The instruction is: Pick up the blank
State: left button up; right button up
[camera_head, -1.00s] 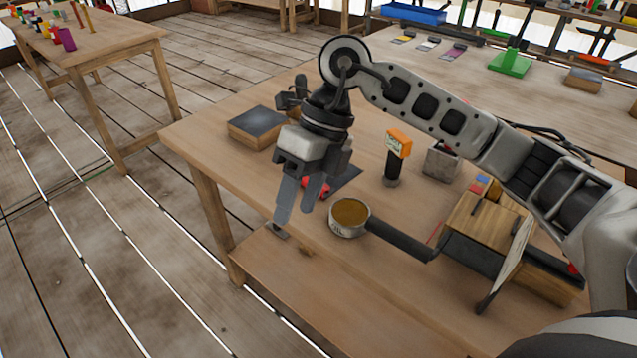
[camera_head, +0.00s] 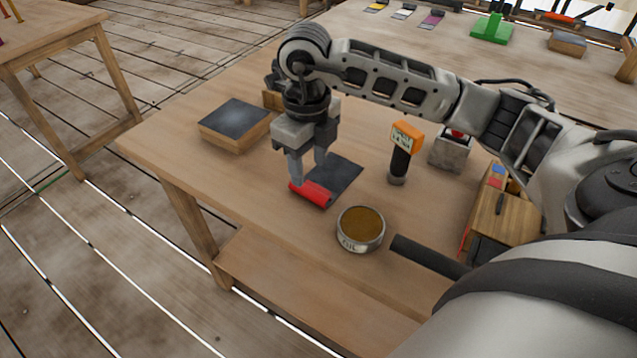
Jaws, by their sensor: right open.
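A red cylinder, which looks like the blank (camera_head: 311,193), lies on its side at the near edge of a dark mat (camera_head: 338,177) on the wooden table. My right gripper (camera_head: 307,175) points down just above and behind the blank. Its fingers are apart, with one fingertip close to the blank's left end. I cannot tell whether they touch it. My left gripper is not in view.
A round tin (camera_head: 360,229) with brown contents stands right of the blank. An orange-topped tool (camera_head: 403,150) stands upright behind it. A dark-topped wooden block (camera_head: 234,124) sits left. A wooden box (camera_head: 493,220) is at right. The table's front left is clear.

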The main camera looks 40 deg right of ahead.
aim_at(309, 189)
jog(key=shift+w+d+f+p, duration=0.1)
jog(key=shift+f+p, duration=0.15)
jog(key=shift+f, duration=1.3)
jog(key=shift+w+f+p, duration=0.1)
jog(key=shift+f+p, duration=0.1)
jog(key=shift+f, duration=1.35)
jog(key=shift+r, duration=0.1)
grip_shut()
